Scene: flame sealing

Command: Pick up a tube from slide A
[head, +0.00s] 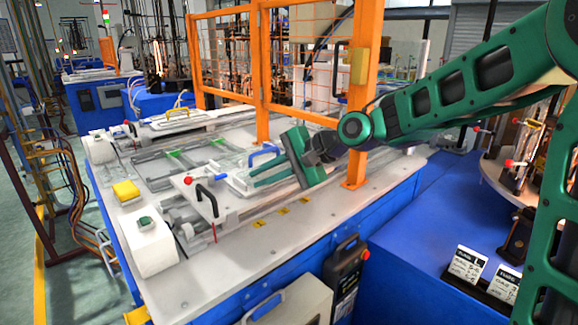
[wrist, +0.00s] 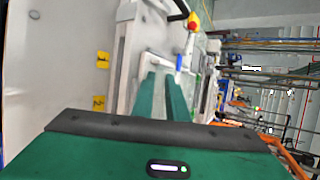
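My gripper (head: 254,175) is green and reaches left over the near part of the white work table, above a white slide plate (head: 222,204) with a black handle and a red knob. In the wrist view my two green fingers (wrist: 164,78) lie side by side with a narrow pale gap between them, and I see no tube held there. Clear, glassy parts (head: 228,160) lie around the slide near the fingers. I cannot pick out a single tube among them. No label naming slide A is readable. The black handle also shows in the wrist view (wrist: 178,12).
An orange fence (head: 262,70) with mesh stands just behind my gripper, with a post (head: 360,110) beside my arm. A yellow block (head: 126,191) sits on the table's left.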

